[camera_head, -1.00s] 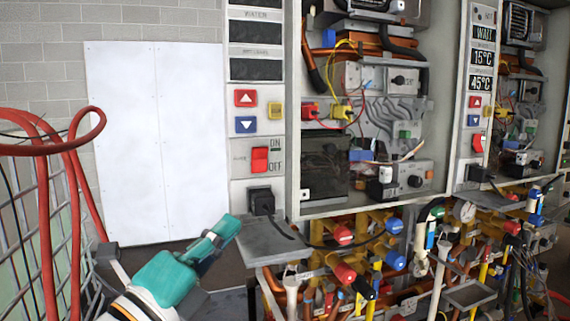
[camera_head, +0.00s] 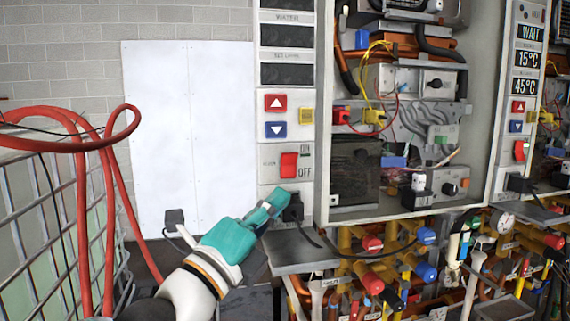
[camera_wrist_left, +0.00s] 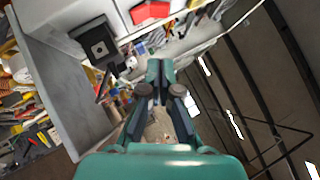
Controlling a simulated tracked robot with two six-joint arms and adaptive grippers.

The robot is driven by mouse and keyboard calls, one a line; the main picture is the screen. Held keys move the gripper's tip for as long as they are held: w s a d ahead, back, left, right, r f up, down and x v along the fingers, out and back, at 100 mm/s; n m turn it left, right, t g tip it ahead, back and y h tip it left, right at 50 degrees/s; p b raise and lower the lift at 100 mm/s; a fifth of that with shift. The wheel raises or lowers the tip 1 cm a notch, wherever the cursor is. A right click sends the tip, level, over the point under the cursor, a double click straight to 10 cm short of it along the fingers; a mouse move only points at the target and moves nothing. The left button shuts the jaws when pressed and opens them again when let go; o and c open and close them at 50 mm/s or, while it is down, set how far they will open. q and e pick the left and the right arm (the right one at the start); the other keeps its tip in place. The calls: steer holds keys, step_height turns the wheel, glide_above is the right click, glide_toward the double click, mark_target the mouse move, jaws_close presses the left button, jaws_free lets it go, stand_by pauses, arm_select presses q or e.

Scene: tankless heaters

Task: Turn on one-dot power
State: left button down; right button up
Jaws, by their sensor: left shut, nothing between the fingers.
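The red rocker switch (camera_head: 289,165) sits on the left heater's grey panel beside ON and OFF marks. Its position is too small to judge. The displays (camera_head: 287,74) above are dark. No dot mark is readable. My left gripper (camera_head: 276,203), teal, is shut and empty just below the switch, close beside the black plug (camera_head: 294,208); contact cannot be told. In the left wrist view the closed fingers (camera_wrist_left: 161,92) point toward the panel, with a red part (camera_wrist_left: 150,12) at the top and a black square part (camera_wrist_left: 100,47) at upper left. My right gripper is not in view.
A grey shelf (camera_head: 298,258) juts out below the panel, above crowded pipes and red and blue valves (camera_head: 372,243). Red up (camera_head: 275,103) and blue down (camera_head: 276,130) buttons sit above the switch. A wire cage (camera_head: 60,220) with red hoses stands left.

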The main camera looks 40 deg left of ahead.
mark_target(297, 158)
arm_select(q)
steer(key=shift+w+a+r+p, duration=0.45)
steer(key=shift+w+r, duration=0.15)
steer(key=shift+w, duration=0.4)
steer(key=shift+w+a+r+p, duration=0.4)
steer(key=shift+w+a+r, duration=0.15)
steer(key=shift+w, duration=0.5)
steer(key=shift+w+a+r+p, duration=0.4)
steer(key=shift+w+r, duration=0.2)
steer(key=shift+w, duration=0.4)
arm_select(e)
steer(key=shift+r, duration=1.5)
